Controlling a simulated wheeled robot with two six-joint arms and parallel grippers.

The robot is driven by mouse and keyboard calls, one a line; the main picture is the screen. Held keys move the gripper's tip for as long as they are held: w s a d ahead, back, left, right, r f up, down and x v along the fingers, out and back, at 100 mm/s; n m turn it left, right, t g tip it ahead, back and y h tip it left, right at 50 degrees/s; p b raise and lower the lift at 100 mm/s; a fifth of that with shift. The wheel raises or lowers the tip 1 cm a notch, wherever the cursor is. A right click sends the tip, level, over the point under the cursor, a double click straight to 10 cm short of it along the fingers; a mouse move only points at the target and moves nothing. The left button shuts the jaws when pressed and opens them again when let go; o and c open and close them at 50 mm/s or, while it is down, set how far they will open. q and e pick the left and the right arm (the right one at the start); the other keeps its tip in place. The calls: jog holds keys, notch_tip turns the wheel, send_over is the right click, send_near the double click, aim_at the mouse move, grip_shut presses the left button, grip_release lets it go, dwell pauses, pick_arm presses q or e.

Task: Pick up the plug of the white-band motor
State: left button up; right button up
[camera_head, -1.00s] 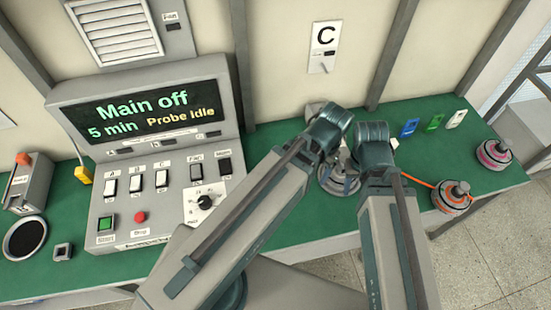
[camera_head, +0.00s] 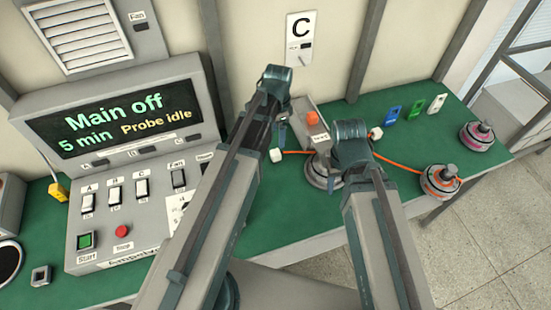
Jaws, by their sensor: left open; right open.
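A grey motor (camera_head: 317,172) stands on the green bench, partly behind my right arm; its band colour is hard to make out, but it appears pale. A small white plug (camera_head: 276,155) lies on the bench to its left. My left gripper (camera_head: 282,132) is above and behind this plug, apart from it, its fingers mostly hidden by its own wrist. My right gripper (camera_head: 333,182) is beside the grey motor; its wrist hides most of its fingers. Another white plug (camera_head: 376,133), on an orange cable, lies right of my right wrist.
An orange-banded motor (camera_head: 440,181) and a pink-banded motor (camera_head: 477,134) stand at the right. A box with an orange button (camera_head: 312,118) is at the back. The control console (camera_head: 130,160) fills the left.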

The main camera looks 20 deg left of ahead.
aim_at(275, 152)
pick_arm(q)
notch_tip(275, 152, down, 7)
jog(key=b, duration=0.6)
pick_arm(e)
notch_tip(275, 152, down, 7)
pick_arm(q)
jog(key=f+b, duration=0.5)
jog(key=shift+s+a, duration=0.1)
jog(key=shift+a, duration=0.25)
pick_arm(e)
notch_tip(275, 152, down, 5)
jog(key=shift+f, duration=0.1)
pick_arm(q)
grip_shut()
